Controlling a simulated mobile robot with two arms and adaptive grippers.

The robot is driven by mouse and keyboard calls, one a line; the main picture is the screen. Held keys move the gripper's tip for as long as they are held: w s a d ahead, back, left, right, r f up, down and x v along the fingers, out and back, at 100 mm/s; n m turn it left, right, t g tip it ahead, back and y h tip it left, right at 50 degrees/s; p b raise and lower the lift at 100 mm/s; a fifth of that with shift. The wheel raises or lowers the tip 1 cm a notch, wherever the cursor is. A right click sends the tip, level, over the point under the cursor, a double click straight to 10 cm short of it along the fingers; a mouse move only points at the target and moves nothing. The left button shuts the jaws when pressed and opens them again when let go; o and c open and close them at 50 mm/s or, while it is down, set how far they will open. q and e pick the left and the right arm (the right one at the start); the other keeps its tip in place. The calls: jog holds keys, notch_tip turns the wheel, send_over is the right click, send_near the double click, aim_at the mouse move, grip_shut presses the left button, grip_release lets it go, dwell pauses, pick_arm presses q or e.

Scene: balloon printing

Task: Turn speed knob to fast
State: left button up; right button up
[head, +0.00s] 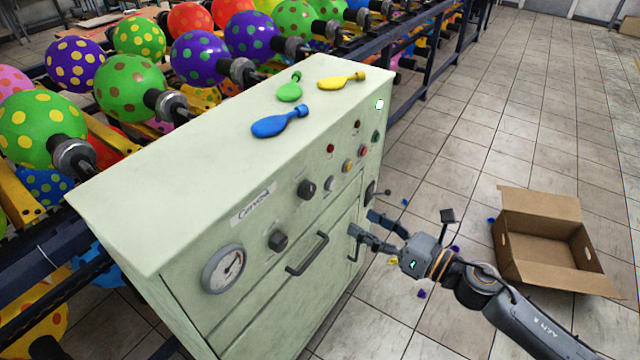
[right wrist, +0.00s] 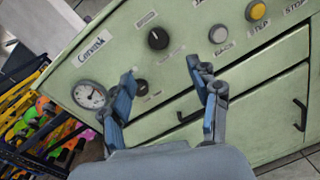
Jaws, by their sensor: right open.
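The control cabinet (head: 250,215) is pale green, with two black knobs on its front. One knob (head: 306,189) is by the nameplate; in the right wrist view it is the upper knob (right wrist: 158,38). The other knob (head: 278,240) is nearer the gauge, and in the right wrist view it shows lower (right wrist: 141,87), between my fingers. I cannot tell which is the speed knob; the labels are too small to read. My right gripper (head: 362,224) is open and empty in front of the panel, its fingers (right wrist: 160,72) pointing at it. My left gripper is not in view.
A round gauge (head: 223,269) and drawer handles (head: 307,254) are on the front, with coloured buttons (head: 348,166) along it. Flat balloons (head: 281,122) lie on top. An open cardboard box (head: 545,235) stands on the floor at right. A rack of dotted balloons (head: 130,88) is behind.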

jog(key=p, duration=0.2)
send_near(311, 193)
jog(key=p+x, duration=0.1)
jog(key=x, duration=0.7)
jog(key=shift+w+a, duration=0.2)
jog(key=shift+a, duration=0.05)
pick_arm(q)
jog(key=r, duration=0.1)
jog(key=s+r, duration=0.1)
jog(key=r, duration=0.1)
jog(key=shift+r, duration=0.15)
pick_arm(e)
jog(key=shift+f, duration=0.1)
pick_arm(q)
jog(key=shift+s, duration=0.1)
pick_arm(e)
jog(key=c, duration=1.2)
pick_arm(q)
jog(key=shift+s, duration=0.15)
pick_arm(e)
jog(key=shift+o, duration=0.2)
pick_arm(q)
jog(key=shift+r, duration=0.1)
